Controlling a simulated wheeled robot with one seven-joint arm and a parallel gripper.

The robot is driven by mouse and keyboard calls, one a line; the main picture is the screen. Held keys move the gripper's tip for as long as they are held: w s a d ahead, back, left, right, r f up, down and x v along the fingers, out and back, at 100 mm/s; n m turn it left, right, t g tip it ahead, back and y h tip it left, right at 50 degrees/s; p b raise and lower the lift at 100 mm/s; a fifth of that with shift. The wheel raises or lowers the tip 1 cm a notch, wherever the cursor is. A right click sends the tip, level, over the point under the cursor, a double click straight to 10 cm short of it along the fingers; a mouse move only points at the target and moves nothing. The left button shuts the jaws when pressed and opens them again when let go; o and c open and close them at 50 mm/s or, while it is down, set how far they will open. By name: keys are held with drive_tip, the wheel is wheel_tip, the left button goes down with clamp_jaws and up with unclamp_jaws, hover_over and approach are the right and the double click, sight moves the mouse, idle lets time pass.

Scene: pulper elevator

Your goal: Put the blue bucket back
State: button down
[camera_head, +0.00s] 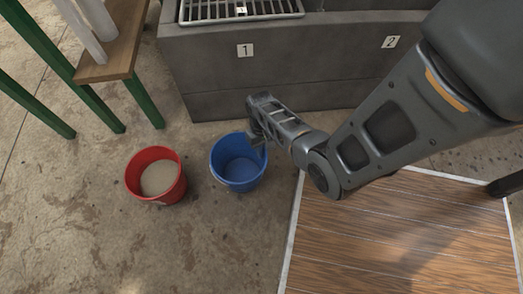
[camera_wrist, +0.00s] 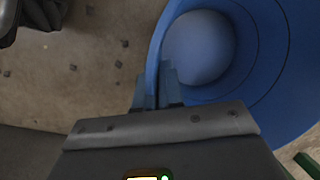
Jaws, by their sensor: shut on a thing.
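The blue bucket (camera_head: 238,174) is upright and looks empty, on or just above the concrete floor in front of the grey block. My gripper (camera_head: 258,143) is at the bucket's upper right rim in the head view. In the wrist view, the fingers (camera_wrist: 158,88) are shut on the left wall of the blue bucket (camera_wrist: 260,60), near its rim. The inside and pale blue bottom of the bucket show there. I cannot tell whether the bucket's base touches the floor.
A red bucket (camera_head: 149,188) with pale contents stands just left of the blue one. A grey concrete block (camera_head: 290,75) with labels 1 and 2 and a metal grate (camera_head: 215,14) stands behind. A green-legged wooden table (camera_head: 120,45) is upper left. A wooden platform (camera_head: 390,245) lies right.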

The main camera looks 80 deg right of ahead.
drive_tip(key=shift+f, duration=0.1)
drive_tip(key=c, duration=1.3)
unclamp_jaws()
drive_tip(key=shift+o, duration=0.2)
drive_tip(key=s+p+v, duration=0.1)
drive_tip(key=p+v, duration=0.5)
drive_tip(key=v, duration=0.6)
drive_tip(key=s+a+r+n+t+h, duration=0.2)
drive_tip(key=a+t, duration=0.1)
drive_tip(key=a, duration=0.6)
drive_tip(key=s+a+r+n+t+h, duration=0.1)
drive_tip(key=a+r+n+t+h, duration=0.15)
drive_tip(key=a, duration=0.55)
drive_tip(key=s+a+r+n+t, duration=0.1)
drive_tip(key=s+a+r+t, duration=0.1)
drive_tip(key=r, duration=0.9)
drive_tip(key=s+a+r+n+t+y, duration=0.1)
drive_tip(key=r+t, duration=0.4)
drive_tip(key=r, duration=0.6)
drive_tip(key=s+a+r+n+t, duration=0.3)
drive_tip(key=s+a+r, duration=0.1)
drive_tip(key=r, duration=0.8)
drive_tip(key=shift+s+a+y, duration=0.15)
drive_tip(key=shift+a+y, duration=0.2)
drive_tip(key=shift+a, duration=0.45)
